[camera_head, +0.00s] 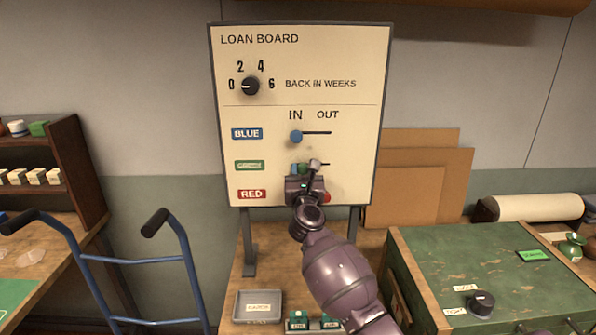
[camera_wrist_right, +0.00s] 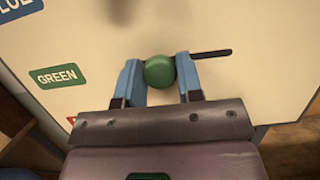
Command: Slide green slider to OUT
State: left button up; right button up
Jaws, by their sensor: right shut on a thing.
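The loan board (camera_head: 345,60) stands upright with IN and OUT headings over three slider rows. The green slider knob (camera_wrist_right: 158,71) sits at the left, IN end of its slot, beside the GREEN label (camera_wrist_right: 58,77); the bare slot (camera_wrist_right: 212,53) runs off to its right. My right gripper (camera_wrist_right: 160,80) has its blue fingers on either side of the green knob, shut on it. In the head view the right gripper (camera_head: 304,170) covers most of this knob. The blue slider knob (camera_head: 296,137) is at the IN end. The red knob (camera_head: 326,197) is partly hidden. My left gripper is not in view.
A grey tray (camera_head: 242,305) and small green-topped items (camera_head: 298,321) lie on the table below the board. A green chest (camera_head: 425,262) stands at right and a blue hand truck (camera_head: 130,258) at left. Space right of the green knob along its slot looks clear.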

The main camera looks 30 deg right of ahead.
aim_at(325, 162)
jog(key=shift+s+d+p, duration=0.3)
jog(key=shift+s+d, duration=0.15)
jog(key=shift+d, duration=0.5)
jog(key=shift+s+d+p, duration=0.35)
jog(key=shift+s+d, duration=0.1)
jog(key=shift+d, duration=0.45)
jog(key=shift+s+d+p, duration=0.3)
jog(key=shift+s+d, duration=0.15)
jog(key=shift+d, duration=0.5)
jog(key=o, duration=0.9)
jog(key=v, duration=0.9)
jog(key=shift+f, duration=0.1)
